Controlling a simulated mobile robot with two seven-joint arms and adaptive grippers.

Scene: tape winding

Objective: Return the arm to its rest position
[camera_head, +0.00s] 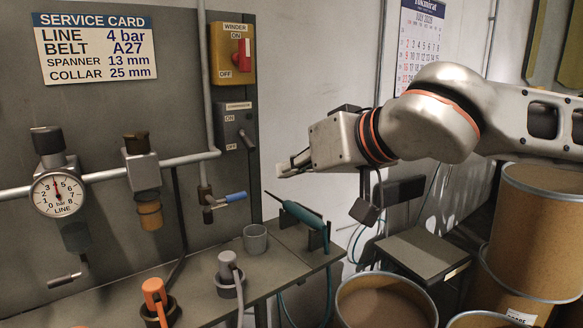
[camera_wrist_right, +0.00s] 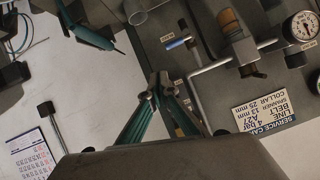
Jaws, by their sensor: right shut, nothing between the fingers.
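My right arm reaches in from the right in the head view. Its gripper (camera_head: 287,169) points left toward the panel, in front of the pale wall and above the bench. In the right wrist view the teal-sided fingers of this gripper (camera_wrist_right: 160,82) come together at the tips, with nothing between them. In the head view the fingertips are apart from the teal tool (camera_head: 302,214) below and the dark compressor lever (camera_head: 245,139) to the left. My left gripper is in neither view.
The grey panel (camera_head: 110,110) carries a gauge (camera_head: 58,193), a red winder switch (camera_head: 243,48) and a blue-handled valve (camera_head: 235,197). The bench holds a grey cup (camera_head: 255,239) and an orange-handled tool (camera_head: 155,292). Drums (camera_head: 535,230) stand below my right arm. A calendar (camera_head: 420,42) hangs behind it.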

